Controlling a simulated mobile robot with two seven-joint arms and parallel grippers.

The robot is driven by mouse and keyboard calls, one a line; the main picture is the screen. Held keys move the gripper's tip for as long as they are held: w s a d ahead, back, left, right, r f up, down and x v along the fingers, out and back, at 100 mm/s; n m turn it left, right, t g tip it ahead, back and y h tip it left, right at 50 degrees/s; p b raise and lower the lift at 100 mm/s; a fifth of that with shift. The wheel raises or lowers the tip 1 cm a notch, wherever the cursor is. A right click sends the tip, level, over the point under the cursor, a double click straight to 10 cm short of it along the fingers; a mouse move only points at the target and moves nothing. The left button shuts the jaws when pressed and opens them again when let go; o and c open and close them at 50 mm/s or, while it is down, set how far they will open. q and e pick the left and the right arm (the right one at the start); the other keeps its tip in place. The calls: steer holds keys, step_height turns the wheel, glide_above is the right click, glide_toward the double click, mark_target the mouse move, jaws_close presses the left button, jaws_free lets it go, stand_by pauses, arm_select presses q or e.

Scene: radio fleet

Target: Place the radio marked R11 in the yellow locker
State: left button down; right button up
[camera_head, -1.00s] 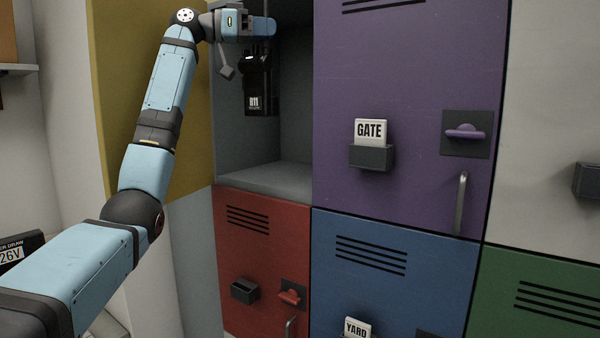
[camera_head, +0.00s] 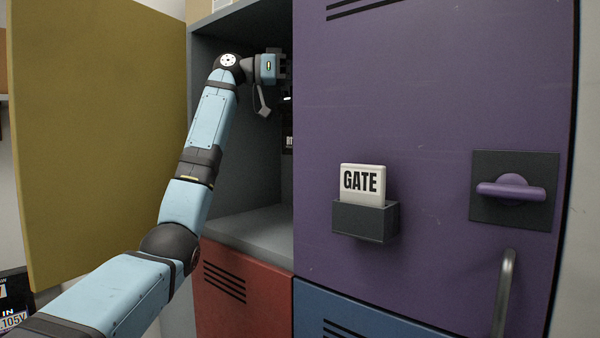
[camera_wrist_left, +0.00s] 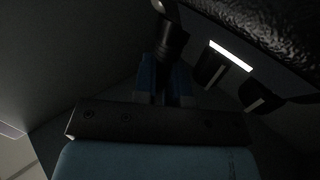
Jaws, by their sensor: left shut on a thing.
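The yellow locker's door (camera_head: 95,130) stands wide open at the left of the head view. The grey inside of the yellow locker (camera_head: 250,180) shows to the right of it. My left gripper (camera_head: 285,68) is inside, high above the locker floor, shut on the black radio R11 (camera_head: 288,130). The radio hangs upright below the gripper, clear of the floor. Only a strip of it shows, as the purple locker's edge hides the rest. In the dark left wrist view, the gripper fingers (camera_wrist_left: 162,80) show with dark knob-like parts beside them. My right gripper is out of view.
The closed purple locker door (camera_head: 420,100) adjoins the opening on the right, with a GATE card (camera_head: 363,181) in its holder. Red (camera_head: 240,295) and blue (camera_head: 350,318) lockers lie below. The visible locker floor is clear.

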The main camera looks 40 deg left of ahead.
arm_select(q)
steer(key=f, duration=0.8)
steer(key=f+p, duration=0.1)
steer(key=f, duration=0.8)
steer(key=shift+a+f+p, duration=0.2)
steer(key=shift+f+p, duration=0.1)
steer(key=shift+d, duration=0.1)
steer(key=c, duration=1.2)
jaws_free()
steer(key=shift+f, duration=0.1)
steer(key=shift+o, duration=0.2)
